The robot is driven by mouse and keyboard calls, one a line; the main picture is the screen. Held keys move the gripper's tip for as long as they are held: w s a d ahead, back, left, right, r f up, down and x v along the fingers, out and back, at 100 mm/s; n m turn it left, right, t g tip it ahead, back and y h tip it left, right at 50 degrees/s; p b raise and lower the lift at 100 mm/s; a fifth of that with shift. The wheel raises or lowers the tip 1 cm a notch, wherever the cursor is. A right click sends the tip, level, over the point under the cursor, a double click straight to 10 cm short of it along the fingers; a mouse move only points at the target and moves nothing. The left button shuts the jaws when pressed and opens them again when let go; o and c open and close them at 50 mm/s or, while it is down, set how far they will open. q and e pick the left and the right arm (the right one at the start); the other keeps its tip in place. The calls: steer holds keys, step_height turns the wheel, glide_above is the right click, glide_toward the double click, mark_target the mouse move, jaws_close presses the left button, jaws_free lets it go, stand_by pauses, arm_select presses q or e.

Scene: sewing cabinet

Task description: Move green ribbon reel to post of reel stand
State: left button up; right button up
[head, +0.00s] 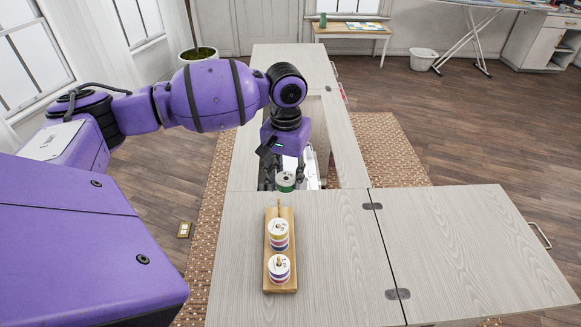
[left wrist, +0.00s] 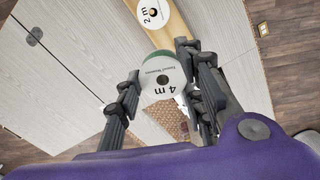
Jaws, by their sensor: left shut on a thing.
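The green ribbon reel (head: 285,181) has a white top face and green ribbon below it. My left gripper (head: 285,186) is shut on it and holds it just beyond the far end of the reel stand. In the left wrist view the reel (left wrist: 162,77) sits between both fingers, with "4 m" on its face. The reel stand (head: 270,288) is a wooden base on the cabinet top. Its far post (head: 279,207) is bare. The other two posts carry reels with white tops, the middle reel (head: 278,234) and the near reel (head: 279,268). My right gripper is not in view.
The cabinet top (head: 240,270) is clear around the stand, with a hinged leaf (head: 480,250) open to the right. Behind the held reel is an opening with a white machine (head: 312,170), partly hidden by my arm. A patterned rug (head: 395,150) lies below.

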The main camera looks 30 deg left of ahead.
mark_target(279, 184)
arm_select(q)
steer(key=shift+n, duration=0.3)
steer(key=a+f+b, duration=0.1)
steer(key=f, duration=0.1)
steer(key=a+f+b, duration=0.1)
steer(key=f, duration=0.1)
steer(key=w+a+f+b, duration=0.1)
steer(key=f, duration=0.1)
steer(key=shift+a+f, duration=0.2)
steer(key=shift+f, duration=0.05)
steer(key=shift+w+r, duration=0.15)
steer(key=shift+r, duration=0.2)
steer(key=shift+f, duration=0.75)
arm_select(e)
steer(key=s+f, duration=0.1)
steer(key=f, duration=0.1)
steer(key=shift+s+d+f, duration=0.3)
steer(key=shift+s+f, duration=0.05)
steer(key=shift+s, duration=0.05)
arm_select(q)
steer(key=shift+f, duration=1.55)
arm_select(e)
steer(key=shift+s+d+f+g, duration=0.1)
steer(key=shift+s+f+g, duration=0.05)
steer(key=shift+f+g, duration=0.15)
arm_select(q)
steer(key=o, duration=1.1)
